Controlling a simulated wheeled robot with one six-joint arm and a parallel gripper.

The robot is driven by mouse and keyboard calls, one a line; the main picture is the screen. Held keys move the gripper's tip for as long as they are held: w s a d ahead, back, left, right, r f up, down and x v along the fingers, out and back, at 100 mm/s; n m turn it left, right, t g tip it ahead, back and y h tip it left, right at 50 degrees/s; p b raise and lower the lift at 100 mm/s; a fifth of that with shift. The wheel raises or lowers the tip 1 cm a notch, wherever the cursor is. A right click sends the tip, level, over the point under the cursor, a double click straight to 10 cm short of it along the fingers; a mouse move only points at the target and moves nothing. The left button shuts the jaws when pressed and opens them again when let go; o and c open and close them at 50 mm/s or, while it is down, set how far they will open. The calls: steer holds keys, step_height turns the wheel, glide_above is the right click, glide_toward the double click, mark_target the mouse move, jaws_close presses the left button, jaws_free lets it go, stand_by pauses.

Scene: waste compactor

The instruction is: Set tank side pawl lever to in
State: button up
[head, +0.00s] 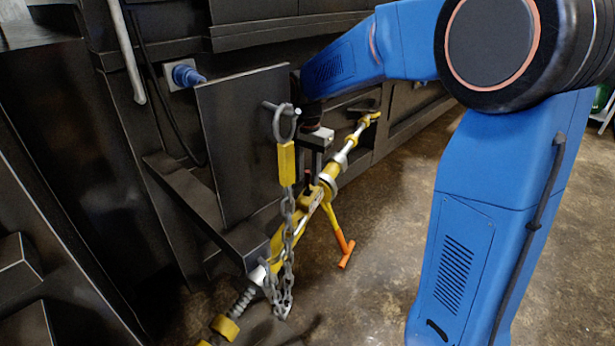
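A yellow and silver ratchet turnbuckle (345,152) runs diagonally along the dark machine's side, from lower left to upper right. Its ratchet housing (327,185) is near the middle. A yellow handle with an orange T-shaped end (346,252) hangs down from it. A small dark and reddish piece (308,180) stands at the housing and may be the pawl lever; it is too small to tell its setting. My gripper (314,170) points down just above the housing, with its fingertips close to that small piece. I cannot tell whether they touch it or how far they are apart.
A dark upright plate (243,145) stands left of my gripper. A steel chain with a yellow tag (286,165) hangs from a pin on it, in front of the turnbuckle. A blue plug (187,75) is on the machine wall. The floor (385,235) to the right is clear.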

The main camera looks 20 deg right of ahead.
steer(key=shift+f, duration=0.5)
jaws_close()
steer(key=shift+w+d+g+y, duration=0.75)
steer(key=shift+g+y, duration=0.25)
steer(key=shift+g, duration=0.1)
steer(key=shift+w+d+f+g+y, duration=0.2)
steer(key=shift+w+d+g+y, duration=0.15)
steer(key=shift+g+y, duration=0.35)
steer(key=shift+w+d+f+g+y, duration=0.25)
steer(key=shift+w+g+y, duration=0.15)
steer(key=shift+g+y, duration=0.3)
